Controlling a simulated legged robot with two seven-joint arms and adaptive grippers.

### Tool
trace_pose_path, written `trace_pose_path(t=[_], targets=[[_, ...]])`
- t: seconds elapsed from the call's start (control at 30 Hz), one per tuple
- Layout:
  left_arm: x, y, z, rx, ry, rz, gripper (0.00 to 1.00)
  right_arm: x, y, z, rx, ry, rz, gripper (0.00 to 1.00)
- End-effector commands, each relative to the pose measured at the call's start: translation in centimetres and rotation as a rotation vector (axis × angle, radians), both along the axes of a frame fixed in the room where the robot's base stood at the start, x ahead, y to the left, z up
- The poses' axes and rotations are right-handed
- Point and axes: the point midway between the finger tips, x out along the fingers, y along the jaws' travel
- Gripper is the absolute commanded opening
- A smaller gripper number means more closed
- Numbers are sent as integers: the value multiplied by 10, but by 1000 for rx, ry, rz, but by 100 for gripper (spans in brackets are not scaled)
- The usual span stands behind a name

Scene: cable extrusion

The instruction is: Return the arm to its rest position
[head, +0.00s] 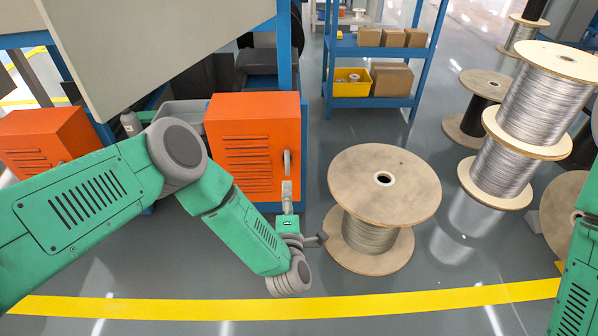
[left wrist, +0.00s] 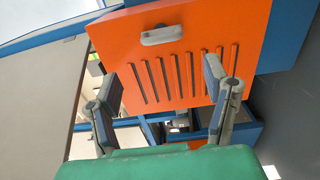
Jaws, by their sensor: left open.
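My left arm (head: 90,205) reaches in from the left in the head view, bent at the elbow. My left gripper (head: 303,214) is at its far end, in front of the orange cabinet (head: 240,135). In the left wrist view the left gripper (left wrist: 160,82) has its two fingers spread wide, with nothing between them. The orange door with its slots and grey handle (left wrist: 162,35) lies beyond the fingers. The handle (head: 287,163) also shows in the head view, apart from the gripper. Part of my right arm (head: 578,285) shows at the right edge; its gripper is out of view.
A wooden cable spool (head: 384,185) stands on the floor just right of my left gripper. Stacked wire spools (head: 520,125) stand farther right. A blue shelf (head: 345,102) with boxes is behind. A grey panel (head: 150,45) overhangs the upper left. A yellow floor line (head: 420,300) crosses the front.

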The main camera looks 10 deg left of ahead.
Motion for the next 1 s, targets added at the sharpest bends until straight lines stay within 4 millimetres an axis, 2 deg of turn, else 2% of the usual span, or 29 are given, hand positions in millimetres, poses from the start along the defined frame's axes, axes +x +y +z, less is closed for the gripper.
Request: trace_pose_path(t=[0.2, 0.27, 0.33, 0.37, 0.4, 0.47, 0.5, 0.6, 0.7, 0.8, 1.0], targets=[[-3, -5, -4, 27, 38, -37, 70, 0, 0, 0, 0, 0, 0, 0], [-10, -13, -11, 81, 107, -103, 70, 0, 0, 0, 0, 1, 0, 0], [-28, -25, -25, 192, 235, -230, 70, 0, 0, 0, 0, 1, 0, 0], [-40, -29, -33, 257, 306, -300, 70, 0, 0, 0, 0, 1, 0, 0], [-61, -31, -46, 359, 409, -405, 70, 0, 0, 0, 0, 1, 0, 0], [-100, -25, -63, 528, 573, -573, 70, 0, 0, 0, 0, 1, 0, 0], [-128, -16, -73, 635, 678, -679, 70, 0, 0, 0, 0, 1, 0, 0], [-192, 16, -84, 842, 889, -897, 70, 0, 0, 0, 0, 1, 0, 0], [-245, 48, -82, 975, 1048, -1065, 70, -1, 0, 0, 0, 1, 0, 0], [-288, 76, -74, 1064, 1173, -1201, 70, 0, 0, 0, 0, 1, 0, 0], [-363, 124, -44, 1159, 1380, -1434, 70, 0, 0, 0, 0, 1, 0, 0]])
